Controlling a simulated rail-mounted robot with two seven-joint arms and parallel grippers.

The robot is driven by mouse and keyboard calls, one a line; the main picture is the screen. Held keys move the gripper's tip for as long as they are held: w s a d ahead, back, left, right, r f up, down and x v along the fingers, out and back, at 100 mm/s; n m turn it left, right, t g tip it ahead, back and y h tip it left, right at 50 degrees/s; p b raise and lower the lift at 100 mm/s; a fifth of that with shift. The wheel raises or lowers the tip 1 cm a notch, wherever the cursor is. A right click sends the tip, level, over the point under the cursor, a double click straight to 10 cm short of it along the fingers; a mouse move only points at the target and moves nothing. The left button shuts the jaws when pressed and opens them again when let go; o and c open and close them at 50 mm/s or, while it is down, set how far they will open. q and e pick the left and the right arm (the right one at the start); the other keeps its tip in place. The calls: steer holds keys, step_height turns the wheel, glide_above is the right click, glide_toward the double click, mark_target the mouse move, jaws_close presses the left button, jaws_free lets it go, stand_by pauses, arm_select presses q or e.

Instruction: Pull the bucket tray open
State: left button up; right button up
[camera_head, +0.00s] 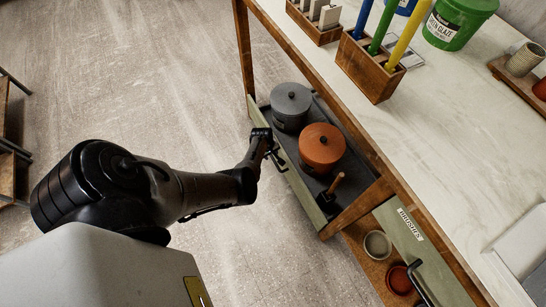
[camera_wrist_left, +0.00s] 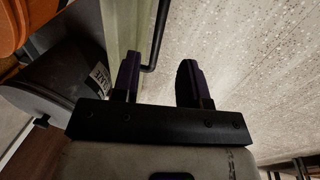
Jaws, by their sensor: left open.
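The bucket tray (camera_head: 314,190) is a dark tray with a pale green front panel, standing out from under the worktop edge. A grey lidded bucket (camera_head: 291,106) and an orange lidded bucket (camera_head: 321,148) stand in it. My left gripper (camera_head: 268,143) is at the outer side of the front panel, by its dark handle. In the left wrist view, the gripper (camera_wrist_left: 158,80) is open, and the end of the black bar handle (camera_wrist_left: 158,35) shows between its fingers. I cannot tell whether they touch. The green panel (camera_wrist_left: 122,30) is beside the left finger. My right gripper is out of view.
A closed-looking "BRUSHES" drawer front (camera_head: 408,231) is at the right, above small bowls (camera_head: 377,245). The worktop (camera_head: 460,120) holds a wooden block with coloured tubes (camera_head: 370,70) and a green tub (camera_head: 455,25). The floor (camera_head: 170,80) left of the tray is clear.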

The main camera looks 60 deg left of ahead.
mark_target(273, 160)
arm_select(q)
steer(key=f+b, duration=0.2)
steer(key=f, duration=0.1)
steer(key=w+f+b, duration=0.1)
steer(key=f+b, duration=0.1)
steer(key=f, duration=0.1)
steer(key=shift+w+f+b, duration=0.1)
steer(key=shift+f+b, duration=0.05)
steer(key=shift+b, duration=0.2)
steer(key=shift+w+f+b, duration=0.15)
steer(key=shift+f+b, duration=0.5)
steer(key=shift+f, duration=0.1)
jaws_close()
